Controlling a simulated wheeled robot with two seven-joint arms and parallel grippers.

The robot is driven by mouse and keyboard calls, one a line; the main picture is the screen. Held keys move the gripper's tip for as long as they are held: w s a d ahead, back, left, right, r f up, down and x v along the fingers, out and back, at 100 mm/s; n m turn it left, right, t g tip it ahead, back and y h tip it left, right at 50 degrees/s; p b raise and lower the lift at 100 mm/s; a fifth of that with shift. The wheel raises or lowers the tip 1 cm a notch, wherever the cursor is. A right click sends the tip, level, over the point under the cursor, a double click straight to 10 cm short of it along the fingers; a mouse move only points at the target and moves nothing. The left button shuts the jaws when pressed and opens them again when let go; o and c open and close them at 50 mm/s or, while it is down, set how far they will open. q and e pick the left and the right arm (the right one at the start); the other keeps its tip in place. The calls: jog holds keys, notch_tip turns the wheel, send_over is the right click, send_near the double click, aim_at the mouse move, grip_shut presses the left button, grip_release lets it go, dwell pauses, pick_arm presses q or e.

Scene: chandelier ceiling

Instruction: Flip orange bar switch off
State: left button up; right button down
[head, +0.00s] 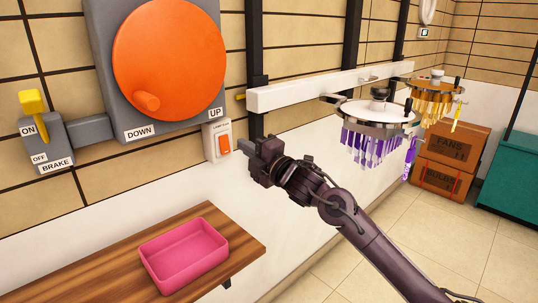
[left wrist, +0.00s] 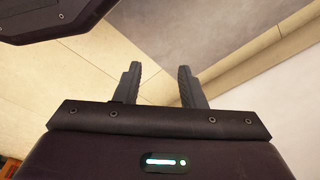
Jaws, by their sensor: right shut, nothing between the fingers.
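The orange bar switch (head: 224,145) sits in a white wall plate (head: 210,150) to the right of the large orange crank wheel. A small label is above the switch, too small to read surely. My right gripper (head: 243,146) is shut and empty. Its fingertips are just to the right of the switch, pointing left toward it; I cannot tell whether they touch the plate. My left gripper (left wrist: 157,85) shows only in the left wrist view, with its two fingers apart and nothing between them.
The orange wheel (head: 170,60) with its knob is on a grey panel. A yellow brake lever (head: 33,105) is at left. A pink tray (head: 184,255) rests on a wooden shelf (head: 100,268) below. Chandeliers (head: 375,112) hang at right from a white rail. Cardboard boxes (head: 450,160) stand behind.

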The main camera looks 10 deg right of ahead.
pick_arm(q)
jog(key=shift+w+d+r, duration=0.15)
jog(key=shift+w+r, duration=0.2)
jog(key=shift+w, duration=0.2)
pick_arm(e)
jog(key=v, duration=0.7)
jog(key=shift+w+d+r, duration=0.15)
jog(key=shift+d+r, duration=0.1)
jog(key=shift+r, duration=0.35)
pick_arm(q)
jog(key=shift+s, duration=0.1)
